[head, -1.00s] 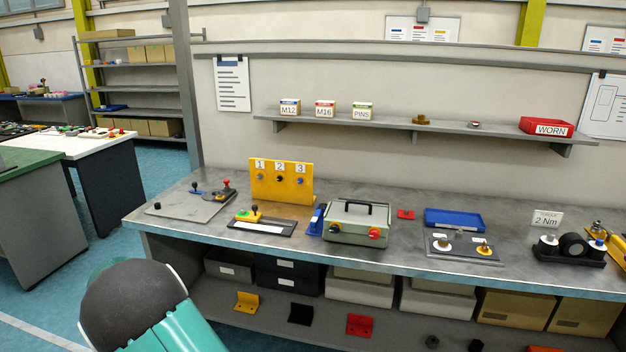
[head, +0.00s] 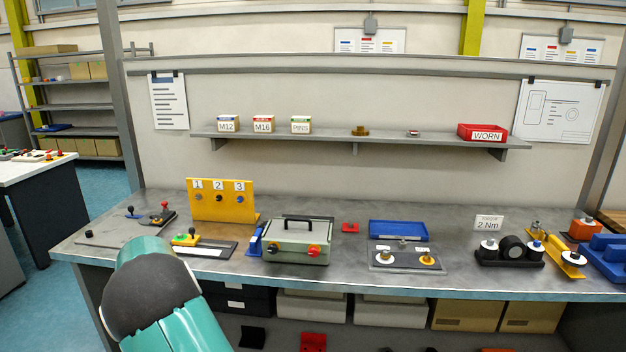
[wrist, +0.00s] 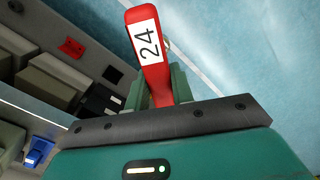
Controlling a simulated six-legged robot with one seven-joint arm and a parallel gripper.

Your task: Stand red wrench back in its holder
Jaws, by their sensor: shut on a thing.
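The red wrench (wrist: 148,50) shows in the wrist view with a white label reading 24. My gripper (wrist: 160,88) is shut on it, and the wrench sticks out beyond the fingers over the blue floor. The lower end of the wrench is hidden between the fingers. In the head view my teal arm crosses the lower left, and neither the gripper nor the wrench is seen there. I cannot tell which thing is the wrench's holder.
The grey workbench (head: 350,275) carries a yellow numbered panel (head: 222,208), a grey-green box with a handle (head: 290,240), a blue tray (head: 398,229) and a black roller stand (head: 510,262). A wall shelf (head: 330,138) holds small boxes and a red WORN bin (head: 482,132). Crates sit below the bench.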

